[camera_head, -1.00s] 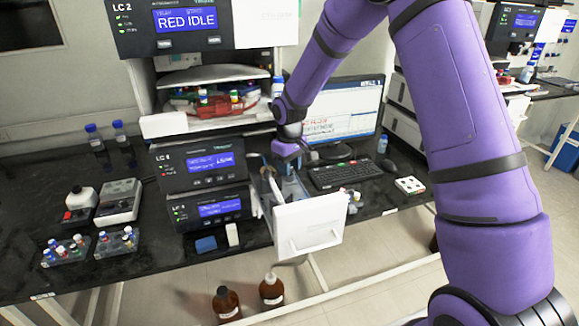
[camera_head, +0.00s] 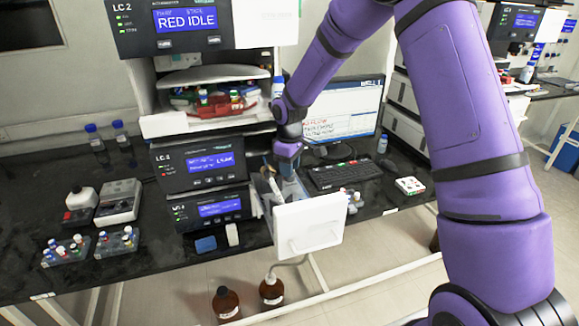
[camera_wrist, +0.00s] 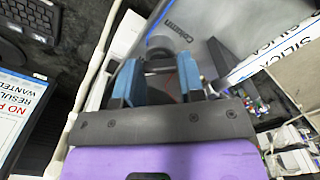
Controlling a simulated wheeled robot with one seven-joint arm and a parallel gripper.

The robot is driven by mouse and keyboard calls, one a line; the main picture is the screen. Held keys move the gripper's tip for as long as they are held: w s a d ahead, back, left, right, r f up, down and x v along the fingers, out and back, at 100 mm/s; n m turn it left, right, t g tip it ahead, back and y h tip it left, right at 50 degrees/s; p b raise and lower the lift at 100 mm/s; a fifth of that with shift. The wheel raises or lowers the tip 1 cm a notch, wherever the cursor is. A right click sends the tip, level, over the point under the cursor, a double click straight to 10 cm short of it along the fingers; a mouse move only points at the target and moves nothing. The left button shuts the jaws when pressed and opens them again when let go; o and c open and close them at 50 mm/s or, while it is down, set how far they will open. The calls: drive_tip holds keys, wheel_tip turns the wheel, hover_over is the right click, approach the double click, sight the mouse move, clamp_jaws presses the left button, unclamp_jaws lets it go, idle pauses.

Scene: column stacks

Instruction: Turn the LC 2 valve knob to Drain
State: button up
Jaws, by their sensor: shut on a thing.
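My gripper (camera_wrist: 158,66) has its two blue fingers shut on a grey round knob (camera_wrist: 160,41), seen between and just beyond the fingertips in the wrist view. The printing near the knob is too blurred to read as a Drain mark. In the head view my gripper (camera_head: 284,166) reaches down behind the white front panel (camera_head: 310,222) of an open-topped unit, right of the instruments. The knob is hidden there.
Two smaller display modules (camera_head: 200,163) stand left of my gripper. A monitor (camera_head: 345,112) and keyboard (camera_head: 342,174) are to the right. Vial racks (camera_head: 66,251) sit at the left. Brown bottles (camera_head: 226,303) stand below the bench's front edge.

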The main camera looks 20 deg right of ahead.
drive_tip(key=o, duration=0.7)
drive_tip(key=shift+c, duration=0.2)
wheel_tip(320, 180, up, 11)
idle(0.4)
